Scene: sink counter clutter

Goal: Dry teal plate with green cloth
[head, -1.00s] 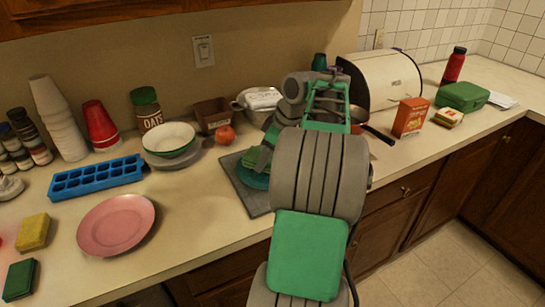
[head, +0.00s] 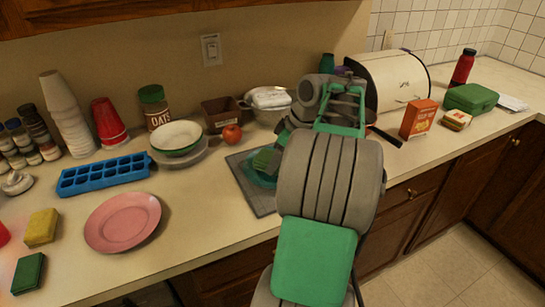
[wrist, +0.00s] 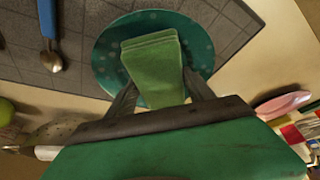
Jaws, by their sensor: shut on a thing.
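The teal plate (wrist: 105,50) lies on a grey mat on the counter, and shows speckles in the wrist view. In the head view my arm hides much of the plate (head: 250,176). My gripper (wrist: 160,98) is shut on the folded green cloth (wrist: 155,62). The cloth is over the middle of the plate and appears to touch it. It also shows in the head view (head: 262,160), at the left of my gripper.
The grey mat (head: 242,190) also carries a blue-handled spoon (wrist: 49,35). A pink plate (head: 123,222), a blue ice tray (head: 104,175), stacked bowls (head: 176,136) and a tomato (head: 232,134) stand to the left. A breadbox (head: 395,80) and an orange box (head: 418,119) stand right.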

